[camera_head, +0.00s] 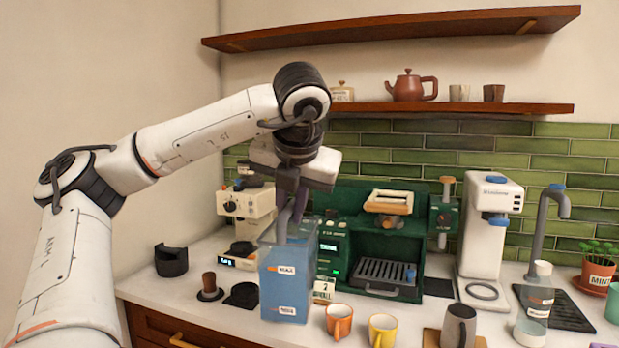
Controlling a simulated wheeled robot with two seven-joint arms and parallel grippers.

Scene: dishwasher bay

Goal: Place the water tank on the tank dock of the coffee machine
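The blue, see-through water tank (286,279) stands upright at the front left of the green coffee machine (383,249), with MAX and a lower label on its face. My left gripper (290,226) comes down from above at the tank's upper rim, and its fingers appear closed on the tank wall. Whether the tank's base touches the counter is not clear. No tank dock can be made out; the tank and my arm cover the machine's left side. My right gripper is not in view.
An orange cup (339,321) and a yellow cup (382,330) stand close to the tank's right. A tamper (209,287) and a black mat (241,295) lie to its left. A cream appliance (247,208) is behind left, and a white machine (489,232) stands right. Shelves hang above.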

